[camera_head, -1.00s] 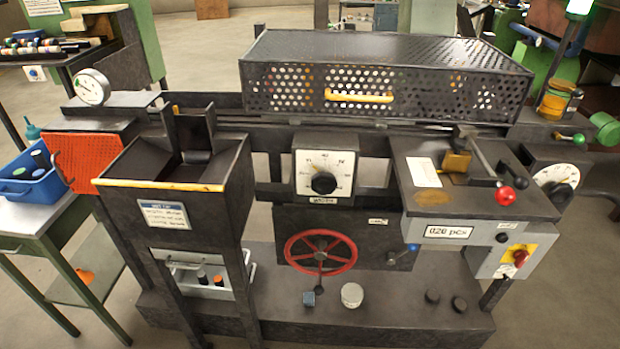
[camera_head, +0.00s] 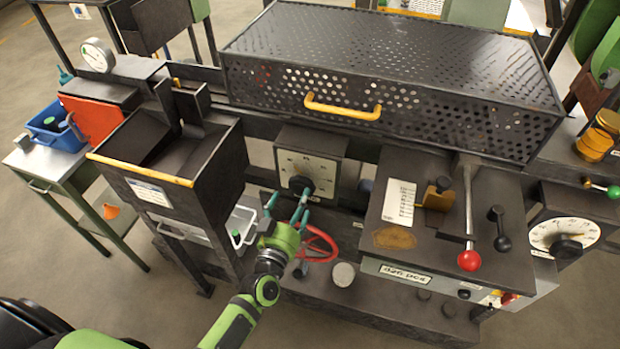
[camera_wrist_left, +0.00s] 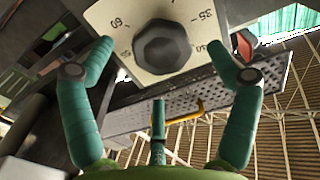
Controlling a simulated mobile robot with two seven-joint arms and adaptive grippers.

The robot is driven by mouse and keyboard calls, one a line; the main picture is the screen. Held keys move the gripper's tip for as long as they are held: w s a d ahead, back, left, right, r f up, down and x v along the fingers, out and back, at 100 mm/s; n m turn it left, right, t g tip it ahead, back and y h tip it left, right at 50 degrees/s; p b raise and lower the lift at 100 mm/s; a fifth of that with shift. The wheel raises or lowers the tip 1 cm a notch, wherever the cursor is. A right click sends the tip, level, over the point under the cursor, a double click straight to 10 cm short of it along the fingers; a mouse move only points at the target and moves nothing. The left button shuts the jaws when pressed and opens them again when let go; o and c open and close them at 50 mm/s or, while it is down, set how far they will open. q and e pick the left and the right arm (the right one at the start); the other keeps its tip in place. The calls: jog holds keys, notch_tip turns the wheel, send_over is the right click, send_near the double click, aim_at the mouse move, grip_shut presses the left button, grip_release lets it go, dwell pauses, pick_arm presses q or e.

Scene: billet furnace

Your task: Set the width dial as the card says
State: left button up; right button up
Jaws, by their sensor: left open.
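The width dial has a white face (camera_head: 316,171) with a black knob (camera_head: 300,184), on the machine's front below the cage. In the left wrist view, the knob (camera_wrist_left: 162,47) is close, with 60 and 35 legible on the face; its pointer mark cannot be made out. My left gripper (camera_head: 287,204) is open and empty just in front of the dial. In the left wrist view its green fingers (camera_wrist_left: 162,62) stand on both sides of the knob, apart from it. A white printed card (camera_head: 400,202) lies on the right-hand top plate; its text is unreadable. My right gripper is not in view.
A red handwheel (camera_head: 318,245) is just below the dial, close to my left gripper. A perforated cage (camera_head: 400,75) with a yellow handle is above. A hopper (camera_head: 185,165) stands left. A red-knobbed lever (camera_head: 469,260) and second dial (camera_head: 562,235) are right.

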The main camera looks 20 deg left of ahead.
aim_at(301, 190)
pick_arm(q)
jog(key=w, duration=0.2)
jog(key=shift+w+a+r, duration=0.1)
jog(key=shift+w+a, duration=0.05)
jog(key=shift+w, duration=1.3)
jog(key=shift+w+d, duration=0.2)
jog(key=shift+w, duration=0.1)
jog(key=shift+f, duration=0.2)
jog(key=c, duration=1.1)
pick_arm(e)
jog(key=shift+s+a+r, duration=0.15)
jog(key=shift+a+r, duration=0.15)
